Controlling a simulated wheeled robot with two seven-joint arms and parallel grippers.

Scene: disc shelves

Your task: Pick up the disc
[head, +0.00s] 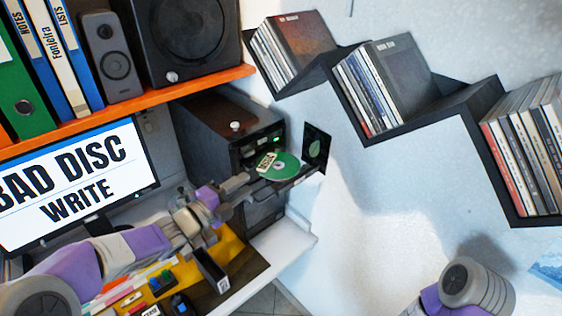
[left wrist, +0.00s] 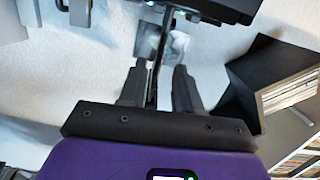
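The green disc (head: 287,166) lies at the dark computer tower (head: 215,125), on what looks like its extended tray (head: 300,178). A small pale label shows at the disc's left side. My left gripper (head: 258,178) reaches in from the left, its fingertips close to the disc's near left edge. In the left wrist view, my left gripper's fingers (left wrist: 161,80) stand apart with a thin dark edge between them. I cannot tell there whether that edge is the disc or the tray. The left finger is close to it and a gap shows at the right finger. My right gripper is out of view.
A black square with a green leaf picture (head: 316,147) stands just right of the disc. Dark stepped wall shelves (head: 445,110) with disc cases are at right. A monitor (head: 75,185) and an orange shelf (head: 150,98) are at left.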

